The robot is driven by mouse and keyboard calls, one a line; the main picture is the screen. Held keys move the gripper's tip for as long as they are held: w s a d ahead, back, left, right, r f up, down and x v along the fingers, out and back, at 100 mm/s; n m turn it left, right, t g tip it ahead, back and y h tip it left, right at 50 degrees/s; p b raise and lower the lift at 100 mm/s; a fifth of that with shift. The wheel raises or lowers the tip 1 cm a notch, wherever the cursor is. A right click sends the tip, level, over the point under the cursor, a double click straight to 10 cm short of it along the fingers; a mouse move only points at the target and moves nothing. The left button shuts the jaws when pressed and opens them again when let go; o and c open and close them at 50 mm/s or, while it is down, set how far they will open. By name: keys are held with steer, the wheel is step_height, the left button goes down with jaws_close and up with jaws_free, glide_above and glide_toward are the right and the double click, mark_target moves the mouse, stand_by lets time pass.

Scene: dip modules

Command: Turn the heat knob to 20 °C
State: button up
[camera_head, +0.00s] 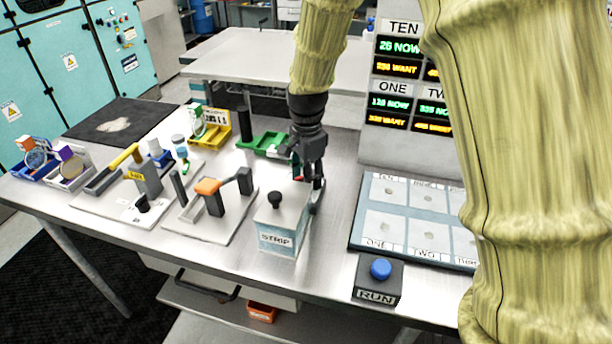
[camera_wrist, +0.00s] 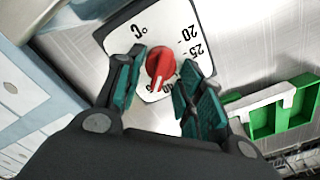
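The red heat knob (camera_wrist: 160,62) sits on a white dial plate (camera_wrist: 118,38) in the wrist view. The plate reads °C, with 20 and 25 at its upper right. The knob's pale pointer end faces the bottom of the picture, near a partly hidden number, away from the 20. My gripper (camera_wrist: 158,92) is open, with one teal-padded finger on each side of the knob. Gaps show between the pads and the knob. In the head view my gripper (camera_head: 313,182) points down behind the STRIP box and hides the dial.
The STRIP box (camera_head: 286,222) with a black knob stands right by my gripper. A green tray (camera_head: 262,143) is behind it to the left and also shows in the wrist view (camera_wrist: 285,112). The labelled panel (camera_head: 400,205) and RUN button (camera_head: 380,268) are to the right.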

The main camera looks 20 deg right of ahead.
steer(key=shift+s+r, duration=0.2)
steer(key=shift+r, duration=0.05)
steer(key=c, duration=0.7)
steer(key=shift+o, duration=0.3)
steer(key=shift+w+a, duration=0.1)
